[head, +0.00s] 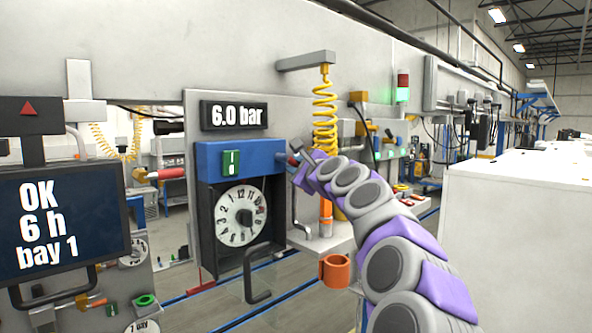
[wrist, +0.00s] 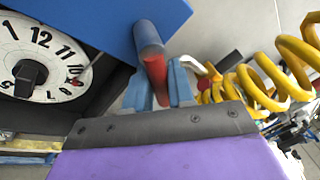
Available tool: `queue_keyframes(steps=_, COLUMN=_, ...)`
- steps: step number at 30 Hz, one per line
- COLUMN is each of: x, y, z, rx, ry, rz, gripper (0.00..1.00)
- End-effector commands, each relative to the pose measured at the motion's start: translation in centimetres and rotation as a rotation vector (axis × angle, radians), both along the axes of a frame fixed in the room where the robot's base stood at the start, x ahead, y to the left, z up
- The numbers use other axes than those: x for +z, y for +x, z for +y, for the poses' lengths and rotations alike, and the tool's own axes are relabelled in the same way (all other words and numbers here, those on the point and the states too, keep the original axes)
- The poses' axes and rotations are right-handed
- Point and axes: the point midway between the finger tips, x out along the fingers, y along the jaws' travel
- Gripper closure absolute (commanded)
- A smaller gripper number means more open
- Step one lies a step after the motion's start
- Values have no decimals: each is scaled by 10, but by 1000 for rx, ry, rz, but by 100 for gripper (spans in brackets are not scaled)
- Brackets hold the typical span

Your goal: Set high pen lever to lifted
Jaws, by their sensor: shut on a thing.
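A recorder box with a blue top (head: 238,158) and a white numbered dial (head: 240,215) hangs on the grey panel. A short lever with a red grip (head: 293,161) sticks out of the right side of the blue top; I take it as the high pen lever, though no label on it is readable. In the wrist view, the red grip (wrist: 155,72) sits between the blue fingers of my gripper (wrist: 160,88), which is shut on it. My gripper (head: 299,166) reaches the lever from the right in the head view. The fingers partly hide the grip.
A yellow coiled hose (head: 325,115) hangs close right of the lever, also in the wrist view (wrist: 265,80). A black handle (head: 257,275) juts out below the dial. A display (head: 62,215) stands left.

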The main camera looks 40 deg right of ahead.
Motion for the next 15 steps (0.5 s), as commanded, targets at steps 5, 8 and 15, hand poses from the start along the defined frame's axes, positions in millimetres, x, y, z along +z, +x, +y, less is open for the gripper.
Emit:
queue_keyframes(steps=5, x=-6, y=3, z=-2, rx=6, ry=-104, rz=0, gripper=100)
queue_keyframes(steps=8, x=-4, y=3, z=-4, rx=3, ry=-184, rz=-8, gripper=100)
queue_keyframes(steps=15, x=4, y=3, z=-6, rx=4, ry=-387, rz=-24, gripper=100)
